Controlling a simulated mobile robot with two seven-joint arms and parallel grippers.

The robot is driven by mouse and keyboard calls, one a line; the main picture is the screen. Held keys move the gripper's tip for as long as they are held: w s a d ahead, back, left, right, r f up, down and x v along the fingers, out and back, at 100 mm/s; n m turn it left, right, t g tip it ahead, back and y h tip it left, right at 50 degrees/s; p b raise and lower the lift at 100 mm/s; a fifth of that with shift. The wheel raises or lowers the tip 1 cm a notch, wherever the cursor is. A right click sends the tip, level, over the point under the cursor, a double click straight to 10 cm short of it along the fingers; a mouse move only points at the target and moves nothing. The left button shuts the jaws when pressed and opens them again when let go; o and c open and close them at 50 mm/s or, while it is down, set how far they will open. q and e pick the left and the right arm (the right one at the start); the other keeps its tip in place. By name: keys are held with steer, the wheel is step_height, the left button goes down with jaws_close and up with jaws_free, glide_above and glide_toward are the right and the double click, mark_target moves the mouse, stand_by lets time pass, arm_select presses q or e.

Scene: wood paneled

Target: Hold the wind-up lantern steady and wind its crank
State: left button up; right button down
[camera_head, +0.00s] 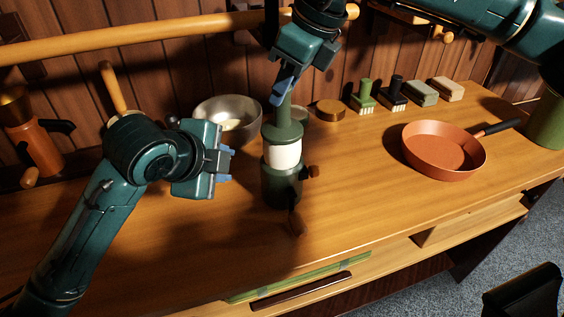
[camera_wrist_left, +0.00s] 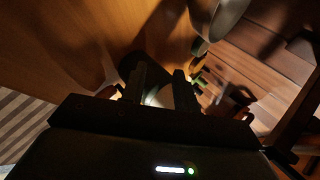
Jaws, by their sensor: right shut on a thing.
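The wind-up lantern (camera_head: 284,158), dark green with a white band, stands upright on the wooden counter. I cannot tell which of these is the crank. My right gripper (camera_head: 283,90) comes down from above and is shut on the lantern's top. My left gripper (camera_head: 225,164) is left of the lantern, apart from it, with its blue-tipped fingers spread and empty. Its dark fingers also show apart in the left wrist view (camera_wrist_left: 160,88).
A metal bowl (camera_head: 228,118) sits behind my left gripper. Brushes (camera_head: 364,97), blocks (camera_head: 422,93) and a round wooden lid (camera_head: 329,109) line the back. A copper pan (camera_head: 443,155) is at right. The counter in front of the lantern is mostly clear.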

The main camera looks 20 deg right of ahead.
mark_target(298, 223)
arm_select(q)
steer(key=s+d+m+g+y, duration=0.2)
steer(key=s+d+m+y, duration=0.2)
steer(key=s+d+m, duration=0.65)
steer(key=shift+m, duration=0.45)
steer(key=x, duration=0.3)
steer(key=s+x, duration=0.1)
steer(key=x, duration=0.2)
steer(key=s+f+x, duration=0.1)
steer(key=x, duration=0.3)
steer(key=shift+a, duration=0.3)
